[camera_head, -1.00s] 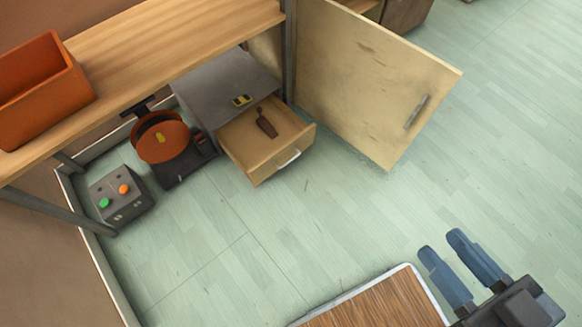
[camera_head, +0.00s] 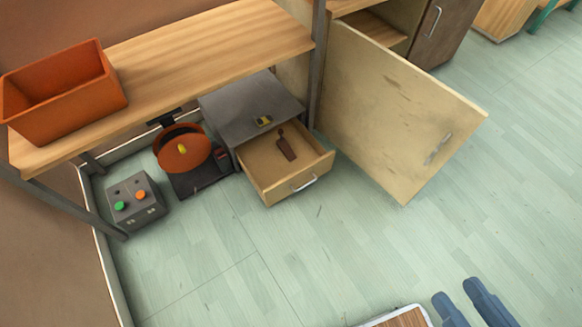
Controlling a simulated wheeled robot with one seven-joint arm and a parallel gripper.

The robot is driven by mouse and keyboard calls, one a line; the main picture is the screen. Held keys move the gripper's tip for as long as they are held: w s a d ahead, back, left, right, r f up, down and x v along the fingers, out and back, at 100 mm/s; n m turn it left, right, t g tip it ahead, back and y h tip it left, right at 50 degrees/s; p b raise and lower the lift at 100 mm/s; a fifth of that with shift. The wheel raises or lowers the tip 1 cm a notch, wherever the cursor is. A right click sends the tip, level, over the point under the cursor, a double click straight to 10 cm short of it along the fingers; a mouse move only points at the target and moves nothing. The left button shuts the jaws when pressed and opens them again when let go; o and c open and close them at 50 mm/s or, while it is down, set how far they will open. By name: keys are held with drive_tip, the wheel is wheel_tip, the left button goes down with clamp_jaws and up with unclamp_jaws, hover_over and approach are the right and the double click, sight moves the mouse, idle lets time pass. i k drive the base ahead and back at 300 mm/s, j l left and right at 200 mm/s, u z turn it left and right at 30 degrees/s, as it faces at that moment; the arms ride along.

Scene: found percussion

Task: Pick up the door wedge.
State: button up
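A small dark brown piece with a narrow neck and a wider end (camera_head: 286,147) lies in the open wooden drawer (camera_head: 296,184) of a grey cabinet (camera_head: 250,100). It may be the door wedge; its shape is too small to be sure.
An open wooden door (camera_head: 400,110) stands right of the drawer. A wooden shelf (camera_head: 200,50) carrying an orange bin (camera_head: 62,92) overhangs the left. An orange round pan-like thing (camera_head: 180,160) and a grey button box (camera_head: 135,200) stand below. The floor in front is clear.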

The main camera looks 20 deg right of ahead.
sight(282, 144)
drive_tip(key=i+l, duration=0.1)
drive_tip(key=i, duration=0.5)
drive_tip(key=i+l+u, duration=0.1)
drive_tip(key=i, duration=0.55)
drive_tip(key=i+l, duration=0.2)
drive_tip(key=i, duration=0.4)
